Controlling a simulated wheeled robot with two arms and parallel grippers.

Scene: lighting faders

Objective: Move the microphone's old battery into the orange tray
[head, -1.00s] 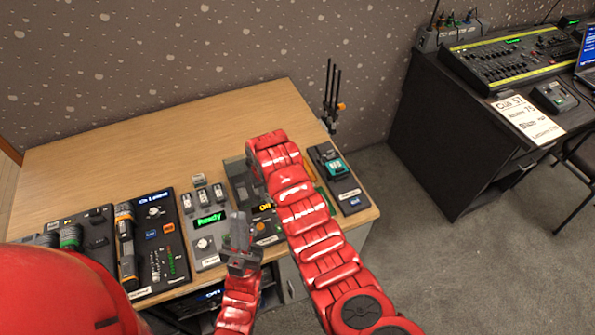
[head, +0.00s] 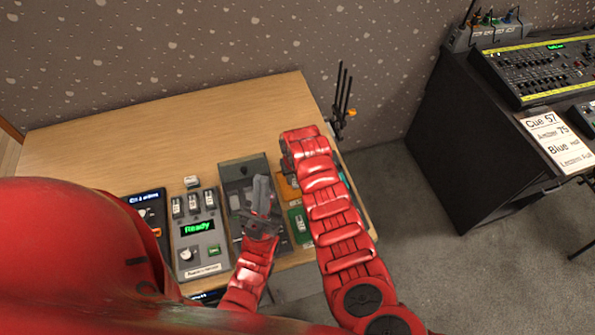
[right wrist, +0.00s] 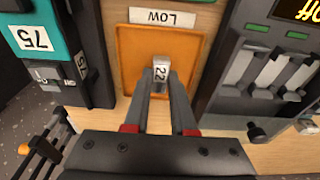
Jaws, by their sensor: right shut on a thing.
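The orange tray (right wrist: 185,45), with a "LOW" label, fills the middle of the right wrist view. Part of it shows in the head view (head: 287,189). My right gripper (right wrist: 160,82) is shut on a small battery marked "22" (right wrist: 161,70). The battery is over or in the tray; I cannot tell whether it touches the floor. In the head view my right arm hides the right gripper. My left gripper (head: 262,200) is over the dark slotted unit (head: 243,168); its jaw opening is unclear. I cannot make out the microphone.
A green tray (head: 301,225) lies nearer than the orange one. A teal "75" device (right wrist: 35,45) borders the tray. The back of the wooden table (head: 150,130) is clear.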

